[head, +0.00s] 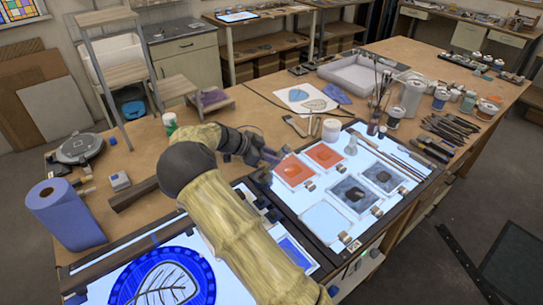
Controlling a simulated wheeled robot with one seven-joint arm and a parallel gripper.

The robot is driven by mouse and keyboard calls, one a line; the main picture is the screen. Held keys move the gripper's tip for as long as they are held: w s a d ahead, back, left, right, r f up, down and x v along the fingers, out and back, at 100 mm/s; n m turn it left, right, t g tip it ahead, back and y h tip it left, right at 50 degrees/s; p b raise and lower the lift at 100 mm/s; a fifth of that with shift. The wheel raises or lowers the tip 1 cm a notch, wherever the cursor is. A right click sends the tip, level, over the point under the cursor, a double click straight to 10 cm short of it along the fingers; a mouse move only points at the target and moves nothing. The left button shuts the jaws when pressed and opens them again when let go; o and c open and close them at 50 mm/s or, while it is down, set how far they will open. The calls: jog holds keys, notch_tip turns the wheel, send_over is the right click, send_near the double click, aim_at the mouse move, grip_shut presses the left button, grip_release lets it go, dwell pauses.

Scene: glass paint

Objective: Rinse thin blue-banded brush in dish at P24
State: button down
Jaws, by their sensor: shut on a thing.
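My gripper (270,157) is small in the head view, just left of the orange glass panes on the lit panel. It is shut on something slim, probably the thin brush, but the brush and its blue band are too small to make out. Several thin brushes or tools (393,156) lie along the far right part of the lit panel. No dish can be clearly told as the one at P24; a tag (350,245) on the panel's front edge is too small to read. My arm hides part of the bench behind and below the gripper.
Orange panes (293,170) and grey panes (353,192) lie on the lit panel. A white jar (331,130) stands behind it, and a jar of upright brushes (376,117) at its far corner. A blue paper roll (66,214) stands at left. A white tray (362,74) lies farther back.

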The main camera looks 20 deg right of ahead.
jog(key=shift+s, duration=0.25)
jog(key=shift+w, duration=0.15)
jog(key=shift+w+d, duration=0.1)
jog(key=shift+w, duration=0.5)
jog(key=shift+s+b, duration=0.1)
jog(key=shift+b, duration=0.2)
jog(key=shift+s+b, duration=0.5)
jog(key=shift+s, duration=0.1)
jog(key=shift+w, duration=0.2)
